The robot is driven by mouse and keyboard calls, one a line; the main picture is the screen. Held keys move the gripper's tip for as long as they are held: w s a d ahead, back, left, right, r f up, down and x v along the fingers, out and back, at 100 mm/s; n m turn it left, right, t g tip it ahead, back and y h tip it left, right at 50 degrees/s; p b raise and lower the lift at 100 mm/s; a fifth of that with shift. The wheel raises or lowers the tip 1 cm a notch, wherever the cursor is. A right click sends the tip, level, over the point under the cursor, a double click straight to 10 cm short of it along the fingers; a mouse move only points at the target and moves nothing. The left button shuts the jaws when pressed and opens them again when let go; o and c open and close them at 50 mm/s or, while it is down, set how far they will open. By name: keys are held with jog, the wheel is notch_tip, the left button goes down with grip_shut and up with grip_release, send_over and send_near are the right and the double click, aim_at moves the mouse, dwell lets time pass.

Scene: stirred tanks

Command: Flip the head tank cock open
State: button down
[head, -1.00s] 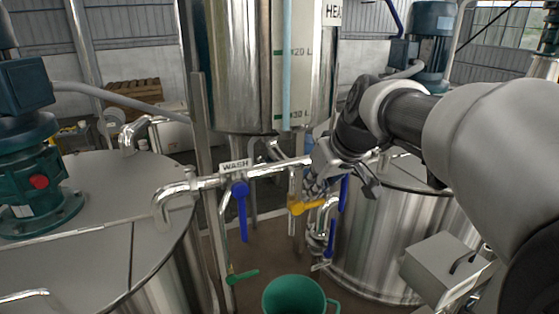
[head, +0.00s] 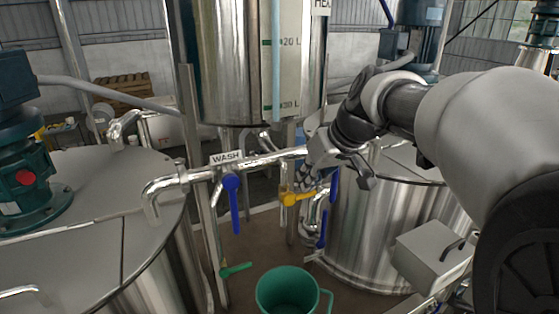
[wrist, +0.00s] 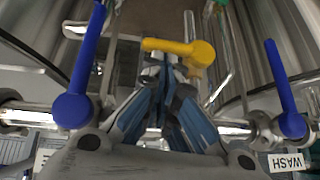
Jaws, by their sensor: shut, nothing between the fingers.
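The head tank (head: 225,75) is a steel vessel with a level strip and a partly cut-off label. Below it, a yellow cock lever (head: 291,199) lies roughly level, its handle pointing right from its hub. In the wrist view the yellow lever (wrist: 185,48) is just beyond my fingertips. My gripper (head: 307,180) is shut and empty, just above the yellow lever. In the wrist view the fingers of my gripper (wrist: 165,78) come together close to the lever; I cannot tell whether they touch it.
A blue lever (head: 233,200) hangs beneath the WASH label (head: 226,157). Another blue lever (head: 333,190) hangs right of the yellow one. A green lever (head: 236,269) sits lower left. A green bucket (head: 287,292) stands below. Steel tanks flank both sides; a crosspipe (head: 265,160) runs close to my gripper.

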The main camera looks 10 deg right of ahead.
aim_at(315, 194)
jog(key=shift+w+d+f+y, duration=0.1)
jog(key=shift+d+f+y, duration=0.15)
jog(key=shift+y, duration=0.25)
jog(key=f+y+b, duration=0.1)
jog(key=d+f+m+g+y, duration=0.1)
jog(key=shift+w+y+b, duration=0.15)
jog(key=shift+y+b, duration=0.15)
jog(key=shift+b, duration=0.05)
jog(key=y, duration=0.1)
jog(key=f+m+y+b, duration=0.1)
jog(key=f+y+b, duration=0.1)
jog(key=y, duration=0.1)
jog(key=shift+d+f+m+g, duration=0.2)
jog(key=shift+f+m+g, duration=0.1)
jog(key=shift+m, duration=0.1)
jog(key=shift+s+a+f+m+y+b, duration=0.1)
jog(key=shift+a+f+m+y+b, duration=0.15)
jog(key=shift+f+y+b, duration=0.45)
jog(key=shift+s+a+f+m+y+b, duration=0.1)
jog(key=shift+a+f+m+y+b, duration=0.3)
jog(key=shift+b, duration=0.55)
jog(key=shift+s+a+f+m+y+b, duration=0.1)
jog(key=shift+a+f+m+y+b, duration=0.05)
jog(key=shift+f+y+b, duration=0.55)
jog(key=shift+a+b, duration=0.1)
jog(key=shift+b, duration=0.2)
